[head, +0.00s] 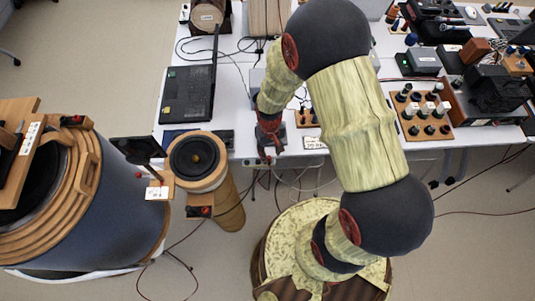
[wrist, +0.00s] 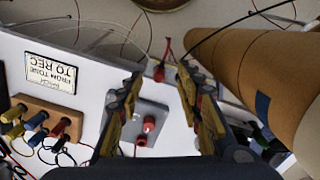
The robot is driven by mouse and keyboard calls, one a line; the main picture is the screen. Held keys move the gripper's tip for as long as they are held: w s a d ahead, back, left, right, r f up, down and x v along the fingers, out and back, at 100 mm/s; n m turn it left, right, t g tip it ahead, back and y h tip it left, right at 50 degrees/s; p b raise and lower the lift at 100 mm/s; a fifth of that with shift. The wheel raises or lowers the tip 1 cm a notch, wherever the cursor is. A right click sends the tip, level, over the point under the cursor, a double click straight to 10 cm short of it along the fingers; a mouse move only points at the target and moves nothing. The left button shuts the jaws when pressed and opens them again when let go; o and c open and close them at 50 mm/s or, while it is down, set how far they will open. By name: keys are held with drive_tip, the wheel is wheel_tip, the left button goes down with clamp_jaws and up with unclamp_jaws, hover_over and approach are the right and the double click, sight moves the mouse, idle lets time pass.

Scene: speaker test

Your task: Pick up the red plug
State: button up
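My gripper (wrist: 160,82) is open in the wrist view, with one finger on each side and a gap between them. A red plug (wrist: 158,73) with a red lead going up from it shows between the fingertips, near the white table's edge. I cannot tell whether a finger touches it. Two more red pieces (wrist: 149,124) stand on a grey plate (wrist: 152,108), lower between the fingers. In the head view my gripper (head: 268,152) is over the table's front edge, and its small size and the arm hide what is under it.
A brown cylinder (wrist: 245,75) stands close to the right finger. A wooden block with coloured plugs (wrist: 45,122) and a label (wrist: 50,72) are to the left. In the head view a laptop (head: 187,93) and a round wooden device (head: 198,160) are left of my gripper.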

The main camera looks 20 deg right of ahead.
sight(269, 157)
drive_tip(key=shift+w+r, duration=0.15)
drive_tip(key=shift+w, duration=0.55)
drive_tip(key=shift+f+t, duration=0.2)
drive_tip(key=shift+t, duration=0.1)
wheel_tip(269, 157, down, 7)
drive_tip(key=shift+d+f+b, duration=0.1)
drive_tip(key=shift+f+b, duration=0.05)
drive_tip(key=shift+b, duration=0.7)
drive_tip(key=shift+c, duration=0.8)
drive_tip(key=c, duration=0.7)
clamp_jaws()
